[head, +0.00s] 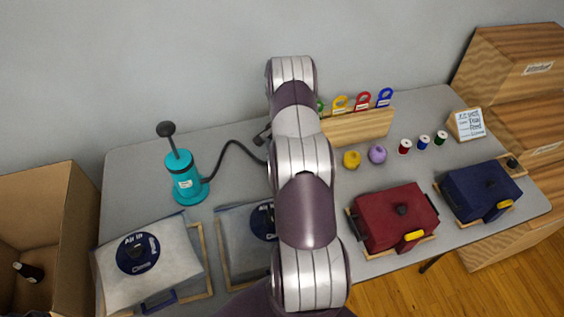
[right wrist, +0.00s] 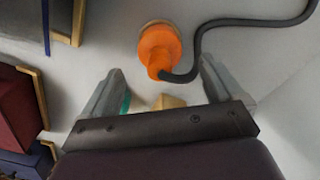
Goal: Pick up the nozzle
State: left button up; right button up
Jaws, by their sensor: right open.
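The nozzle (right wrist: 158,48) is an orange rounded piece on a round tan base in the right wrist view, with a dark hose (right wrist: 240,22) running from it. My right gripper (right wrist: 161,66) is open, with one finger to either side just short of the nozzle; nothing is held. In the head view the hose (head: 232,146) leads from a teal pump (head: 186,180) and passes behind my right arm, which hides the nozzle and most of the gripper. My left gripper does not show.
A wooden rack (head: 357,127) with coloured tags stands at the back. Yellow and purple balls (head: 377,154), several thread spools (head: 423,142), a red case (head: 395,217) and a blue case (head: 479,191) lie right. Pale bags (head: 181,262) on wooden frames occupy the front left.

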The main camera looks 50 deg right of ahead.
jog(key=f+p, duration=0.1)
jog(key=f, duration=0.4)
jog(key=shift+a+p, duration=0.2)
jog(key=shift+p, duration=0.2)
jog(key=shift+d+f, duration=0.1)
jog(key=shift+f, duration=0.2)
jog(key=c, duration=1)
jog(key=shift+c, duration=0.2)
jog(key=shift+r, duration=0.2)
